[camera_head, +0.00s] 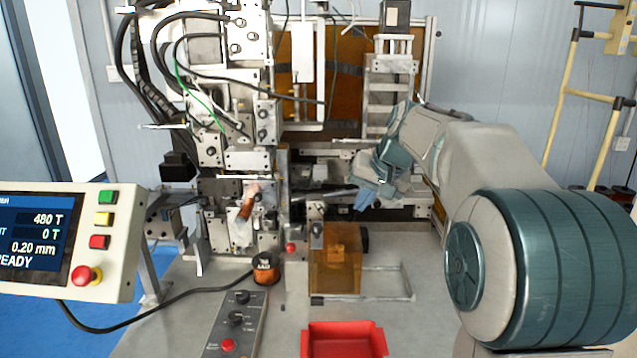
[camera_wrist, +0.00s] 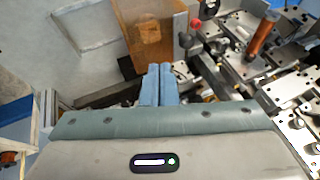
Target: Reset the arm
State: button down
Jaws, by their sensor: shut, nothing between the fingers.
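My gripper (camera_head: 364,203) is in front of the coil winder (camera_head: 240,160), to the right of its winding head. Its blue fingers point down and are shut, with nothing between them. They also show in the wrist view (camera_wrist: 159,70), close together. My arm reaches in from the right side of the head view. An amber box (camera_head: 337,272) stands on the table below the gripper; in the wrist view it lies just beyond the fingertips (camera_wrist: 146,35). A copper-coloured coil (camera_head: 243,229) sits on the winder, left of the gripper; it also shows at the wrist view's upper right (camera_wrist: 262,35).
A red tray (camera_head: 345,338) stands at the table's front. A spool (camera_head: 265,269) and a control box (camera_head: 236,322) are left of it. A display panel (camera_head: 68,240) stands at far left. A thin frame (camera_head: 402,272) lies right of the amber box. Yellow railings (camera_head: 562,100) stand behind right.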

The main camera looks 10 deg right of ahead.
jog(key=s+f+n+h, duration=0.1)
jog(key=s+f, duration=0.3)
jog(key=s, duration=0.6)
jog(key=s+a+f+g+h, duration=0.1)
jog(key=s+f, duration=0.4)
jog(key=s, duration=0.5)
jog(key=s+a+f+n+h, duration=0.1)
jog(key=s+f, duration=0.4)
jog(key=s, duration=0.4)
jog(key=shift+s+a+n+g, duration=0.15)
jog(key=shift+s+n+g, duration=0.15)
jog(key=shift+s, duration=0.1)
jog(key=shift+s+f, duration=0.1)
